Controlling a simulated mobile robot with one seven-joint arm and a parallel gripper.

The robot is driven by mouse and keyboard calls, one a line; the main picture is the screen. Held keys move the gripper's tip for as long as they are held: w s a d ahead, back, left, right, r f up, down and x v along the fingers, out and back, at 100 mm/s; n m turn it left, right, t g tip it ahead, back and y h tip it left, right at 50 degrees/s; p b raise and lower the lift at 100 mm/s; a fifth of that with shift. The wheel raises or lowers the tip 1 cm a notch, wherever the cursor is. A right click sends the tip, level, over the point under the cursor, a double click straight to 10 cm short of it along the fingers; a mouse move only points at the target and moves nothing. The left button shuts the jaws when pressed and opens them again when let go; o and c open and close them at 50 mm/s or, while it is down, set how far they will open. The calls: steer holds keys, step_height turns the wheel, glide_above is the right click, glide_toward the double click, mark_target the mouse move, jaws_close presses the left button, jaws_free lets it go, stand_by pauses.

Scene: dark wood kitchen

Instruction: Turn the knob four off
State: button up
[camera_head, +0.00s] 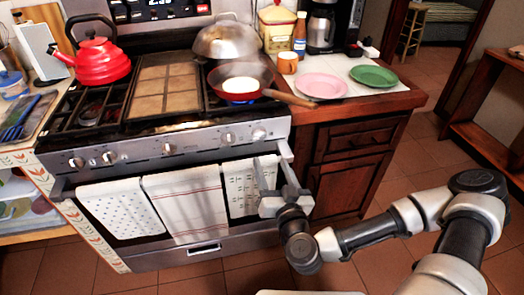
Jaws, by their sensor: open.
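The stove (190,142) has several round knobs along its steel front panel. At the left are two knobs, the far left one (76,162) and one beside it (109,157). A middle knob (168,148) and two right ones, the inner (228,138) and the far right one (259,134), follow. No numbers are readable, so I cannot tell which is knob four. A blue flame (240,102) burns under the red pan at the front right burner. My gripper (271,162) is open and empty, its fingers pointing up, below the far right knob near the oven handle.
A red frying pan (228,92) with white contents has its handle reaching over the counter. A red kettle (103,62) and a metal dome lid (226,40) stand on the stove. Towels (187,202) hang from the oven handle. Pink (322,86) and green (374,77) plates lie at right.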

mark_target(261, 138)
steer(key=x, duration=1.1)
steer(key=shift+w+a, duration=0.1)
steer(key=shift+w, duration=0.2)
steer(key=shift+c, duration=0.4)
steer(key=c, duration=0.9)
steer(key=shift+c, duration=0.2)
